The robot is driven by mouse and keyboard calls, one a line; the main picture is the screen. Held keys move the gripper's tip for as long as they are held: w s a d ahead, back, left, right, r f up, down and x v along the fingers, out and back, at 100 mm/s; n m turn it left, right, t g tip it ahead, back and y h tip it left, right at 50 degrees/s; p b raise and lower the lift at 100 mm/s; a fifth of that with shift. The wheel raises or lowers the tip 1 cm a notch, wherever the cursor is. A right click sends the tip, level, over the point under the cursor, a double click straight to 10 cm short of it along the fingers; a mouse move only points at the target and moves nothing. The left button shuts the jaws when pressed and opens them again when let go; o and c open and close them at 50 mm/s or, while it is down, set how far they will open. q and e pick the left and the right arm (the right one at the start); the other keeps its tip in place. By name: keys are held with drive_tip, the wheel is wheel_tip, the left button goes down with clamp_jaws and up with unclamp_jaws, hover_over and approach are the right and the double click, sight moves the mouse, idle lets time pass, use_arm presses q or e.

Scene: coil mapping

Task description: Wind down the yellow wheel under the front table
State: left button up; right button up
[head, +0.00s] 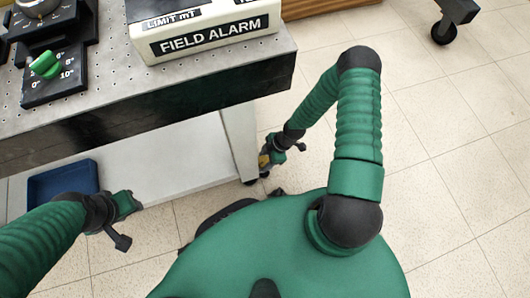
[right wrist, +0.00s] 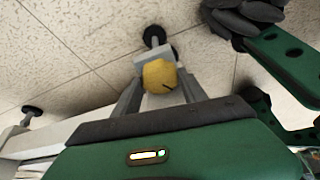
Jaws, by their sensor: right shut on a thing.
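The yellow wheel (right wrist: 159,76) sits at the foot of the leg at the right end of the front table (head: 150,110). In the head view only a small yellow patch (head: 263,161) of it shows beside my right gripper (head: 271,158), low by that leg. In the right wrist view my right gripper (right wrist: 160,92) has a finger on each side of the wheel and is shut on it. A dark caster shows just beyond the wheel. My left gripper (head: 128,204) is in front of the lower shelf, apart from the wheel; its finger gap is not clear.
A blue tray (head: 62,186) lies on the white lower shelf (head: 180,160). On the tabletop are a field alarm box (head: 205,30) and a black dial unit with a green knob (head: 46,64). A caster (head: 444,32) stands at upper right. The tiled floor at right is clear.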

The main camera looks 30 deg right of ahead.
drive_tip(key=shift+r+m, duration=0.2)
drive_tip(key=shift+m, duration=0.3)
drive_tip(key=shift+f, duration=0.2)
drive_tip(key=o, duration=1.4)
drive_tip(key=shift+c, duration=0.2)
use_arm(q)
drive_tip(key=shift+r, duration=0.6)
drive_tip(key=w+p+v, duration=0.2)
drive_tip(key=p+v, duration=0.7)
drive_tip(key=shift+r, duration=0.2)
use_arm(e)
drive_tip(key=v, duration=1.6)
drive_tip(key=shift+s+r, duration=0.4)
